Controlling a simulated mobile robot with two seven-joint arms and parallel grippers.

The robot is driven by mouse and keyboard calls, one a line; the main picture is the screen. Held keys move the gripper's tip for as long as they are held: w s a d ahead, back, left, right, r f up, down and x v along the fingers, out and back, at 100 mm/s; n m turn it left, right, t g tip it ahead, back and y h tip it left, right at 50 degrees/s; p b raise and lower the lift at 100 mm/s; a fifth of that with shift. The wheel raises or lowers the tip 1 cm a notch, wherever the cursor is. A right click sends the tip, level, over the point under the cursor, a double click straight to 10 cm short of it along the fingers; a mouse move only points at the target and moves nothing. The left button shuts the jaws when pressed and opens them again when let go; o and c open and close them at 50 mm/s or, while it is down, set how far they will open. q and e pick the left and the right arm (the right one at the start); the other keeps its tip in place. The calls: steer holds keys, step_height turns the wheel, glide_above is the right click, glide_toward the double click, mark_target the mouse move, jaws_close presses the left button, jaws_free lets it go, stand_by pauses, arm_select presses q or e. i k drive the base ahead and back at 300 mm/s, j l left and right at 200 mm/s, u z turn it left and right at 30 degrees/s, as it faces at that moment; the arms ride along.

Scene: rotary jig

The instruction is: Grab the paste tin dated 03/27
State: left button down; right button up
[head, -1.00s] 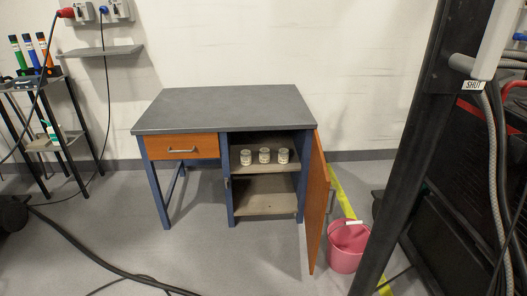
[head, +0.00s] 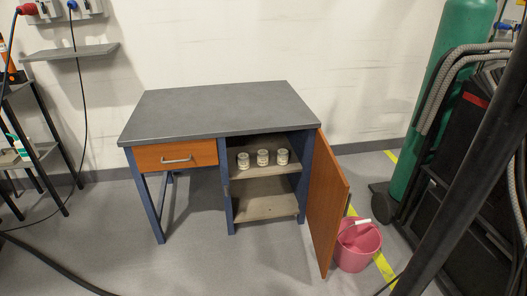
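Three small pale tins stand in a row on the upper shelf (head: 285,183) of the open cabinet under the grey desk. They are the left tin (head: 243,161), the middle tin (head: 263,158) and the right tin (head: 282,157). Each has a label, but the dates are too small to read from here, so I cannot tell which is dated 03/27. Neither of my grippers is in view.
The desk (head: 215,108) has a shut orange drawer (head: 177,155). The orange cabinet door (head: 325,205) is swung open to the right. A pink bucket (head: 358,246) stands beside it. A green cylinder (head: 440,90) and dark post (head: 468,160) stand right. Floor before the desk is clear.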

mark_target(282, 154)
steer(key=i+j+z, duration=0.15)
steer(key=i, duration=0.3)
steer(key=i+j+z, duration=0.1)
steer(key=i+j, duration=0.25)
steer(key=i, duration=0.4)
steer(key=l+z, duration=0.05)
